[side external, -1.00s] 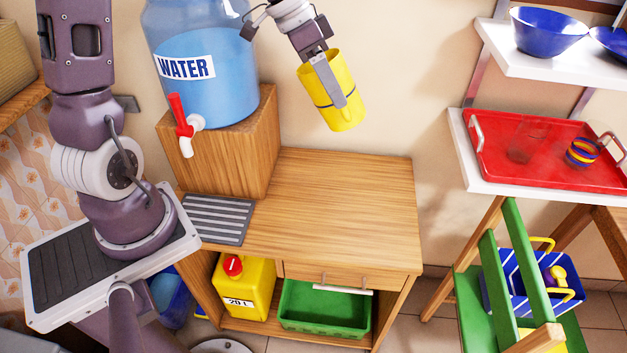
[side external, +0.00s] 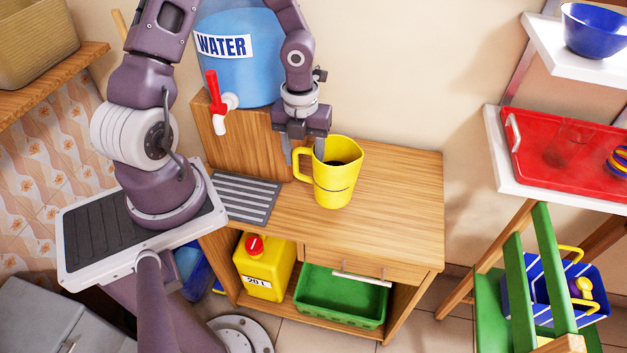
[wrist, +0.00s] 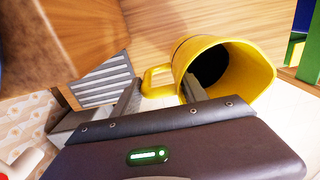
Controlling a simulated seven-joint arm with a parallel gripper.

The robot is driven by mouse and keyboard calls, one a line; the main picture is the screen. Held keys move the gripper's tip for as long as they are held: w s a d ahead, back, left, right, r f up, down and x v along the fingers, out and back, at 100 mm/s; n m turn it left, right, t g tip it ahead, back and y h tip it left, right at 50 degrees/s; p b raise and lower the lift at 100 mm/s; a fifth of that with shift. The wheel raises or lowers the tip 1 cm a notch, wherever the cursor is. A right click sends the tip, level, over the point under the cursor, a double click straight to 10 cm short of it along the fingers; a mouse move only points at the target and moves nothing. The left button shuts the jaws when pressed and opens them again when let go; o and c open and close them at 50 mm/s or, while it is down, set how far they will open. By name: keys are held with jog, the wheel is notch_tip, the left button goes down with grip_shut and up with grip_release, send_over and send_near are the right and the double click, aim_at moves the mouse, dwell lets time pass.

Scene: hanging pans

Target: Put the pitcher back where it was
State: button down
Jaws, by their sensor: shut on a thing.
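The yellow pitcher (side external: 335,182) is upright at the wooden cabinet top (side external: 400,180), right of the water container. It stands on the top or just above it; I cannot tell which. Its dark inside shows and its handle points left. My gripper (side external: 304,165) is above its handle side, fingers pointing down, and is shut on the pitcher. In the wrist view, the fingers of my gripper (wrist: 160,92) straddle the handle side of the pitcher (wrist: 245,70), one at the rim and one outside the handle.
The blue water container (side external: 238,60) with a red tap (side external: 213,90) stands on a wooden block (side external: 250,130). A grey slatted drain plate (side external: 245,197) lies left of the pitcher. The cabinet top right of the pitcher is clear. A red tray (side external: 570,165) is on a shelf at right.

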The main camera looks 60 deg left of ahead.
notch_tip(320, 180, down, 5)
jog(key=shift+r, duration=0.2)
jog(key=shift+f, duration=0.15)
jog(key=c, duration=0.6)
grip_release()
jog(key=r, duration=1.2)
jog(key=shift+a, duration=0.2)
jog(key=s+d+r+n+t, duration=0.2)
jog(key=r+n, duration=0.4)
jog(key=n, duration=0.3)
jog(key=s+d+r+n+t, duration=0.1)
jog(key=s+d+r+n, duration=0.3)
jog(key=n, duration=0.5)
jog(key=s+d+r+n+t, duration=0.2)
jog(key=s+d+r+n, duration=0.1)
jog(key=s+r+n, duration=0.4)
jog(key=shift+s+d+r+n+t, duration=0.1)
jog(key=shift+d+r+n+t, duration=0.05)
jog(key=shift+r+n, duration=0.35)
jog(key=shift+d+r+n+t, duration=0.15)
jog(key=shift+r+n, duration=0.25)
jog(key=shift+n, duration=0.1)
